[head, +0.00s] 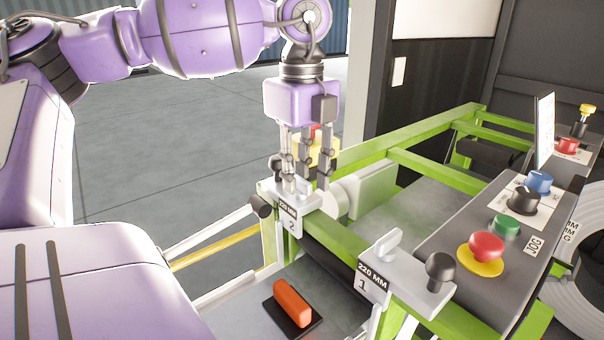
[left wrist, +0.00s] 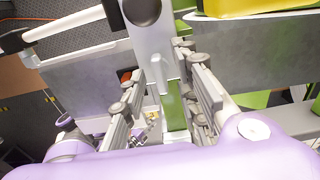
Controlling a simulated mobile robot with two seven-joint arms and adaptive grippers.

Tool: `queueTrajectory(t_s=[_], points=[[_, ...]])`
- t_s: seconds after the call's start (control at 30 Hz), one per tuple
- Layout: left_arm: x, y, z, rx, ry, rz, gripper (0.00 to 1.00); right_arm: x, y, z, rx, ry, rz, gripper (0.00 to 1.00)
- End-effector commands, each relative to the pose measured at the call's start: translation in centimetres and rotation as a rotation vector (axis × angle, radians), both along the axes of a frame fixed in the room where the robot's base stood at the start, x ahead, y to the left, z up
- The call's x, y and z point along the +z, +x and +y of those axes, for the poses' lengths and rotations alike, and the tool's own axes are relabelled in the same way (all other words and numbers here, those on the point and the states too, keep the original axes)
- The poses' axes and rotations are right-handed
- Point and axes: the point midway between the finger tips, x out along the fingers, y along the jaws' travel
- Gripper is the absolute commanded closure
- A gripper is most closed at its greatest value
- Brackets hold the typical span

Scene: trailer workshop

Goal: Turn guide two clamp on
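The guide two block (head: 289,220) is a pale grey piece with a "2" label, on the green rail at the middle of the head view. Its clamp lever is mostly hidden by my left gripper (head: 304,184), which points straight down over the block. In the left wrist view the gripper (left wrist: 157,66) has its fingers spread on both sides of a pale upright fin (left wrist: 160,72), apparently the clamp lever. I see space beside the fin; whether a finger touches it, I cannot tell. My right gripper is in neither view.
Guide one (head: 372,284), labelled 220 MM, has its own lever (head: 388,245) and black knob (head: 439,268) nearer on the rail. A control panel with a red button (head: 486,246) stands at right. An orange handle (head: 292,303) lies below.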

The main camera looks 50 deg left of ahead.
Motion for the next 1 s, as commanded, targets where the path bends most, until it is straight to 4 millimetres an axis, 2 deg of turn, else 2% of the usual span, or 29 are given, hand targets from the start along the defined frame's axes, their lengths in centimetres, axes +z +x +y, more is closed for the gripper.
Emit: queueTrajectory(t_s=[0.33,0.53,0.57,1.0], points=[[-0.46,0.00,0.00,0.000,0.001,-0.001,0.72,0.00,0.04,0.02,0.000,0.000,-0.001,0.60],[-0.45,0.00,0.00,0.000,0.001,-0.001,0.99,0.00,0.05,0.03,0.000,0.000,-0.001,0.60],[-0.45,0.00,0.00,0.000,0.000,-0.001,1.00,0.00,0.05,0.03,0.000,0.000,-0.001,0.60],[-0.38,0.01,-0.02,-0.052,0.001,-0.002,1.00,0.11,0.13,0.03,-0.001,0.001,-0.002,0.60]])
